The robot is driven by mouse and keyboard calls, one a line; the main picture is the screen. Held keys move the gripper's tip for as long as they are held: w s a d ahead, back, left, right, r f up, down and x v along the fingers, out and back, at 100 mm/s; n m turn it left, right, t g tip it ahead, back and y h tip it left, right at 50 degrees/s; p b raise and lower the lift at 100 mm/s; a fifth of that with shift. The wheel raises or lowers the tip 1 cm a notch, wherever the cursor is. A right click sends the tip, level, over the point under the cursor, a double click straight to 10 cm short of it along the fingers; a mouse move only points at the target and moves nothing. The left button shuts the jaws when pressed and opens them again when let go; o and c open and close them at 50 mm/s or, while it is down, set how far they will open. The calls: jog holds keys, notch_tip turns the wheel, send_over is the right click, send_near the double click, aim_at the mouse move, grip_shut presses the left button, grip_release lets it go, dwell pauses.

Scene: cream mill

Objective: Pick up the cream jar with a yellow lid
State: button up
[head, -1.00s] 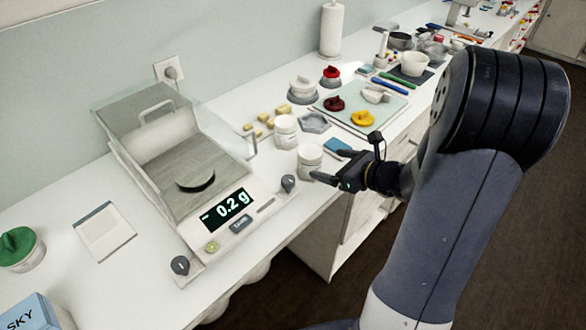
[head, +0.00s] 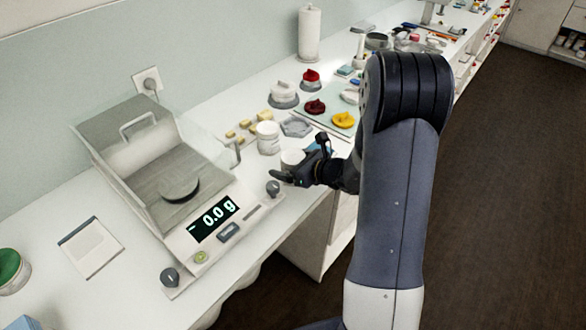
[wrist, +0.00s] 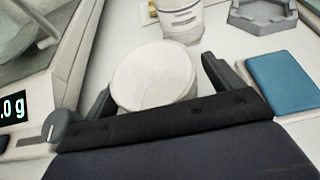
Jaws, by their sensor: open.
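A white jar (head: 292,158) stands near the counter's front edge, partly hidden behind my gripper in the head view. In the wrist view its round pale top (wrist: 155,75) lies between my fingers, and I see no yellow on it. My gripper (wrist: 157,80) is open, with one finger on each side of this jar; I cannot tell whether they touch it. A second white jar (head: 267,138) stands just behind.
A scale (head: 215,218) with a clear cover stands left of my gripper. A grey hexagonal dish (head: 296,127) and a blue block (wrist: 284,82) are close by on the right. Red-topped pieces (head: 315,106) and a paper roll (head: 309,35) stand farther back.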

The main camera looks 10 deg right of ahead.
jog(key=c, duration=1.1)
jog(key=shift+r, duration=0.1)
notch_tip(320, 180, up, 10)
jog(key=shift+f, duration=0.1)
